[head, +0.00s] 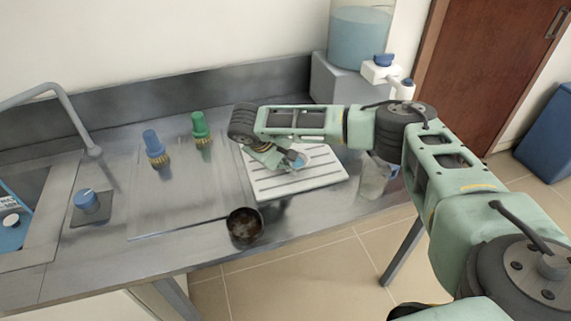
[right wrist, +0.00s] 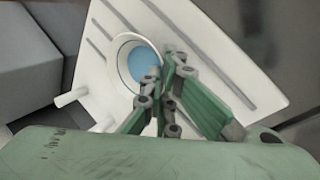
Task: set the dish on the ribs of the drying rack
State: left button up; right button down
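The dish (right wrist: 124,49) is small, round and white with a blue inside. In the right wrist view it is over the white ribbed drying rack (right wrist: 225,62). In the head view the dish (head: 303,167) is partly hidden by my right gripper (head: 294,161). The rack (head: 290,188) lies flat on the metal counter. My right gripper, also in the right wrist view (right wrist: 165,72), has its fingers close together at the dish's rim and appears shut on it. I cannot tell whether the dish touches the ribs. My left gripper is not in view.
A dark bowl (head: 245,226) stands left of the rack near the counter's front edge. Blue (head: 155,147) and green (head: 200,129) brushes stand behind it. A clear beaker (head: 373,180) is right of the rack. A sink (head: 28,215) is at far left.

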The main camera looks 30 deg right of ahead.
jog(key=shift+f, duration=0.5)
dwell(0.4)
jog(key=c, duration=2.4)
grip_release()
jog(key=shift+c, duration=0.2)
jog(key=o, duration=0.6)
jog(key=shift+a, duration=0.1)
jog(key=v, duration=1.2)
